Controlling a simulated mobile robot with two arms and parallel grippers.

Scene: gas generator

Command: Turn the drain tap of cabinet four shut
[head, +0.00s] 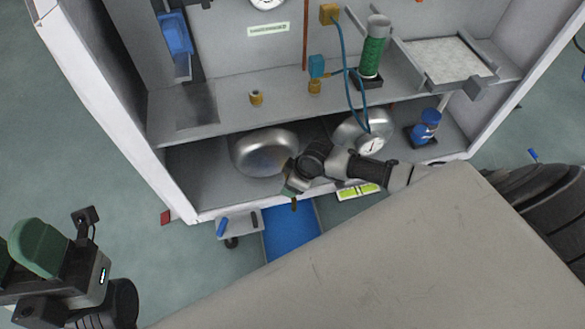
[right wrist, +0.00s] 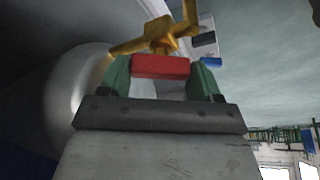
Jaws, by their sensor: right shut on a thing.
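The drain tap (right wrist: 165,35) shows in the right wrist view as a brass-yellow body with a red handle (right wrist: 160,67). My right gripper (right wrist: 160,72) has its green fingers on either side of the red handle and is shut on it. In the head view the right gripper (head: 293,180) is at the cabinet's lower front, beside a silver tank (head: 265,152). A small brass piece (head: 294,204) shows just below it; the red handle is hidden there. My left gripper (head: 40,248) is at the lower left, away from the cabinet; its finger gap cannot be made out.
The cabinet (head: 205,128) has a shelf with a green-filled column (head: 373,50) and blue hose. A second tank (head: 362,130) with a gauge (head: 370,145) stands below. A blue tray (head: 292,232) lies on the floor in front, beside a small grey stand (head: 236,222).

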